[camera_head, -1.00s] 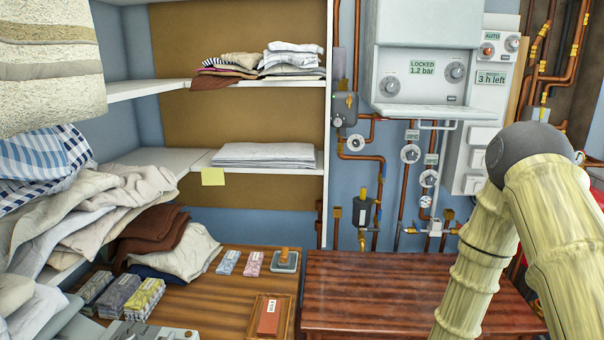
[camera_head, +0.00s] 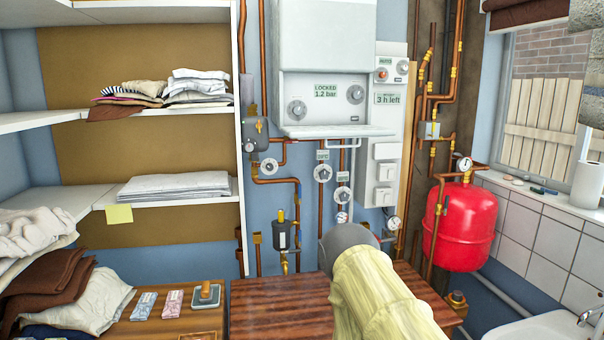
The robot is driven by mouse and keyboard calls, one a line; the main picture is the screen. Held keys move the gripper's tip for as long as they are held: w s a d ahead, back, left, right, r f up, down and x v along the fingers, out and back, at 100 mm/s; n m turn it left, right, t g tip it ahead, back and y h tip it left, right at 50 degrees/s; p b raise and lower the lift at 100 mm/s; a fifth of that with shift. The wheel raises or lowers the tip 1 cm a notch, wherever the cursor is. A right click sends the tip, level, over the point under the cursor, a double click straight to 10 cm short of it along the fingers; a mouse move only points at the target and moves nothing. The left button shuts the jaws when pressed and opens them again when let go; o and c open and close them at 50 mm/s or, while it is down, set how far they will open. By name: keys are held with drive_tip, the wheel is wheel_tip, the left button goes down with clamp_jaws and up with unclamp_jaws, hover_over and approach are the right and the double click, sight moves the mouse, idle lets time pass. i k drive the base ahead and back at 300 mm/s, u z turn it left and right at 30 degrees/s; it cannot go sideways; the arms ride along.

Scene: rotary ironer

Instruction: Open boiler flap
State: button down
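The white boiler (camera_head: 322,40) hangs on the blue wall in the upper middle. Its flap (camera_head: 338,131) is folded down and juts out nearly level below the boiler's front. Above the flap the control panel shows, with two knobs and a display (camera_head: 326,90) reading "LOCKED 1.2 bar". My arm, in a pale yellowish cover with a grey rounded joint, rises from the bottom edge, below the flap and apart from it in the picture. My gripper is not in view.
A brown wooden table (camera_head: 262,308) stands below the boiler. Copper pipes and valves run down the wall under it. A red tank (camera_head: 460,226) and a sink (camera_head: 545,328) are at right. Shelves with folded linen (camera_head: 174,187) are at left.

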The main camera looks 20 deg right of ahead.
sight(349, 131)
drive_tip(key=k, duration=0.6)
drive_tip(key=z, duration=0.6)
drive_tip(key=i, duration=1.1)
drive_tip(key=u, duration=0.35)
